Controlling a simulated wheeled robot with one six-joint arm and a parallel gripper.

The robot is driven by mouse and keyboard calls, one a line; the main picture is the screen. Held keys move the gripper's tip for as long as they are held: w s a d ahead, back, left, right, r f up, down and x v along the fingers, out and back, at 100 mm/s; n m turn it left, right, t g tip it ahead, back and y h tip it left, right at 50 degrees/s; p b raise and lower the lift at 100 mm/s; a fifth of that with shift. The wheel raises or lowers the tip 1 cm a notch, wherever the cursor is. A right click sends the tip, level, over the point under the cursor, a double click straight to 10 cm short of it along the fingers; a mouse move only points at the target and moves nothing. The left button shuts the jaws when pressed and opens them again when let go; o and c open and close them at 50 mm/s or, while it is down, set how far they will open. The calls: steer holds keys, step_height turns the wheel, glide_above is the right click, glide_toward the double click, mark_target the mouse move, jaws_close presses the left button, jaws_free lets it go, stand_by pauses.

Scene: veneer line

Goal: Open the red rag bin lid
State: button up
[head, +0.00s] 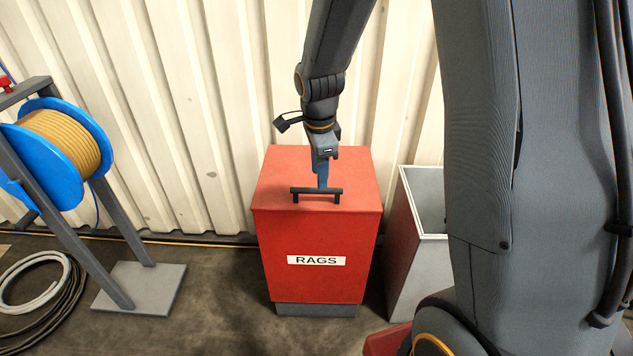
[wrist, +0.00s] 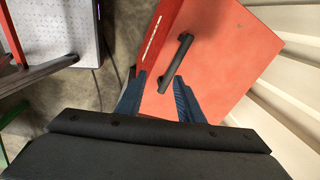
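The red rag bin (head: 312,248) stands against the wall with a white RAGS label on its front. Its red lid (head: 350,170) lies flat and closed. A dark bar handle (head: 316,191) sits near the lid's front edge; it also shows in the wrist view (wrist: 183,52). My gripper (head: 322,184) points down just behind the handle in the head view. In the wrist view its two blue fingers (wrist: 160,78) are spread apart, with the near end of the handle between them. I cannot tell whether either finger touches the handle.
A grey-topped open bin (head: 418,250) stands close on the right. A blue cable reel (head: 62,150) on a grey stand and coiled hoses (head: 40,290) are at the left. The corrugated wall (head: 190,110) is right behind the bin. Floor is free left of the bin.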

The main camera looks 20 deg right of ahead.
mark_target(316, 189)
steer(key=shift+w+d+f+m+p, duration=0.1)
steer(key=shift+w+f+m+p, duration=0.15)
steer(key=shift+w+f+m, duration=0.8)
steer(key=shift+w+d+f+m+p, duration=0.1)
steer(key=shift+w+f+p, duration=0.3)
steer(key=shift+f, duration=1.3)
steer(key=shift+w+f+m+p, duration=0.15)
steer(key=shift+w+f+m, duration=0.55)
steer(key=shift+f, duration=0.7)
steer(key=shift+w, duration=0.15)
steer(key=shift+c, duration=0.3)
jaws_close()
